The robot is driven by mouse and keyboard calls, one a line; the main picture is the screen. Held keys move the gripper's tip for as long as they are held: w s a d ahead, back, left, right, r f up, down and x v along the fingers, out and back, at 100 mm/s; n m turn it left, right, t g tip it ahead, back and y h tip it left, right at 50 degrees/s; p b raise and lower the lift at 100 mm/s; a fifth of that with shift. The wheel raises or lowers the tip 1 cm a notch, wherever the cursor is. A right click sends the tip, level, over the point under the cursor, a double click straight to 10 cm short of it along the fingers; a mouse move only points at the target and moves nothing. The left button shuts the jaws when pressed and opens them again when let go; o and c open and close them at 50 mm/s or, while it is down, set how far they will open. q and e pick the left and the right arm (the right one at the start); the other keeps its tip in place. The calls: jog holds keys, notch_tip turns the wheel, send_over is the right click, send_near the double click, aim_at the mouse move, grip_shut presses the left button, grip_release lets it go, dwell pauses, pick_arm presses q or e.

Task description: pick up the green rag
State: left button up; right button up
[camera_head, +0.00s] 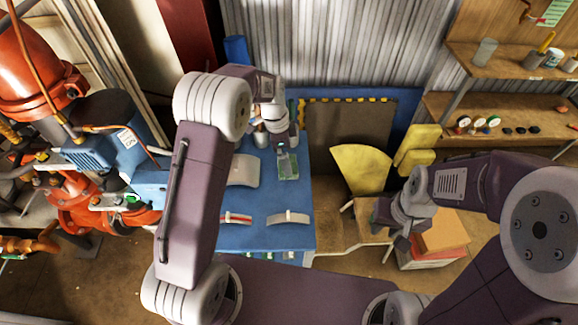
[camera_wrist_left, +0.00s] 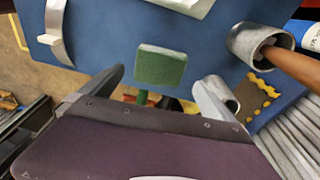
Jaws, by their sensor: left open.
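The green rag (camera_head: 288,166) lies at the right side of the blue bench top, just below my left gripper (camera_head: 283,146). In the left wrist view the rag shows as a green rectangular patch (camera_wrist_left: 160,66) on the blue surface, with a narrow green part below it. My left gripper (camera_wrist_left: 160,88) is open, one finger on each side of the rag in that view. It holds nothing; I cannot tell whether it touches the rag. My right gripper (camera_head: 392,232) is at the right, away from the rag, near an orange-topped box. Its jaw opening is unclear.
Metal holders stand close by, one with a wooden handle (camera_wrist_left: 290,64) in it. A grey curved handle (camera_head: 288,218) and a red-striped one (camera_head: 235,218) are on the blue bench (camera_head: 265,238). Orange pump equipment (camera_head: 28,58) fills the left; shelves (camera_head: 500,104) stand right.

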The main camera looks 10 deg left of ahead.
pick_arm(q)
notch_tip(320, 180, down, 4)
jog(key=shift+s+f, duration=0.1)
jog(key=shift+s, duration=0.05)
jog(key=shift+w+d+f, duration=0.2)
jog(key=shift+f, duration=0.15)
jog(key=shift+s, duration=0.1)
jog(key=c, duration=1.3)
jog(key=shift+r, duration=0.1)
